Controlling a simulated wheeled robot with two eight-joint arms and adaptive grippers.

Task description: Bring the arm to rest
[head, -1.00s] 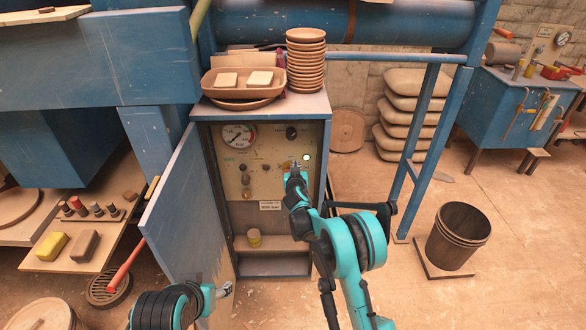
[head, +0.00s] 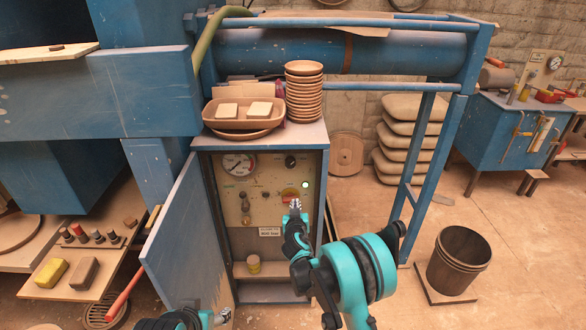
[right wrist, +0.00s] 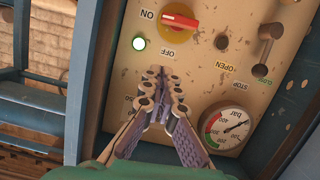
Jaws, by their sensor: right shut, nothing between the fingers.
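My right gripper (head: 296,204) is in front of the control panel (head: 232,205) of the open cabinet. Its fingers are together and empty; they also show in the right wrist view (right wrist: 165,88). The red rotary switch (right wrist: 179,21) is beyond the fingertips and apart from them in that view. Its pale-marked end is toward the ON label.
The cabinet door (head: 186,238) stands open on the left. A blue frame post (head: 414,150) rises right of my right arm. Stacked bowls (head: 304,92) and a tray (head: 212,122) sit on the cabinet. A bucket (head: 459,250) stands at right, with clear floor nearby.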

